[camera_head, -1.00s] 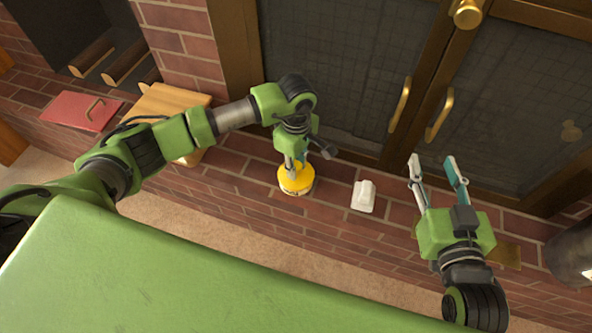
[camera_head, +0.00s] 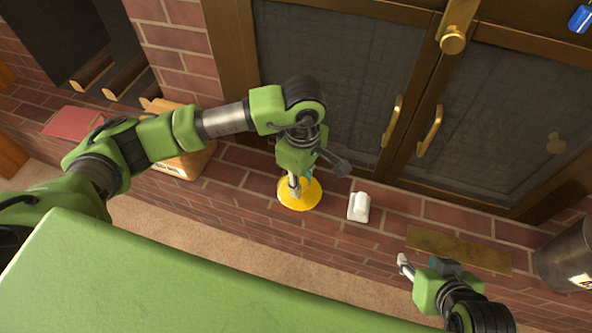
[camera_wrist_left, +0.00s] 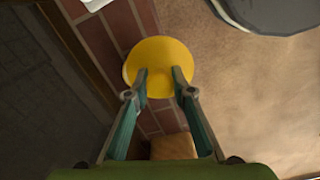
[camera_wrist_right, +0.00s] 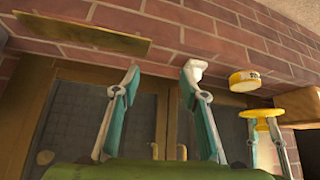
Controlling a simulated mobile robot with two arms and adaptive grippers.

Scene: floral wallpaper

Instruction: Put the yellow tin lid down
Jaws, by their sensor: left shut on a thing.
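My left gripper (camera_head: 296,188) is shut on the yellow tin lid (camera_head: 299,195), gripping it near the middle of its top. The lid is a flat yellow disc between the fingertips in the left wrist view (camera_wrist_left: 157,68). In the right wrist view the lid (camera_wrist_right: 262,112) shows apart from the yellow tin (camera_wrist_right: 245,81), which stands on the brick ledge with a dark-lettered label. In the head view the lid hides the tin. My right gripper (camera_head: 404,265) is empty at the ledge's front, its fingers wide apart in the right wrist view (camera_wrist_right: 160,75).
A small white object (camera_head: 358,207) lies on the brick ledge (camera_head: 240,178) right of the lid. A brass plate (camera_head: 460,250) and a dark bucket (camera_head: 570,258) are further right. Wooden boards (camera_head: 185,163) and a red item (camera_head: 72,122) are left. Glazed doors (camera_head: 330,90) stand behind.

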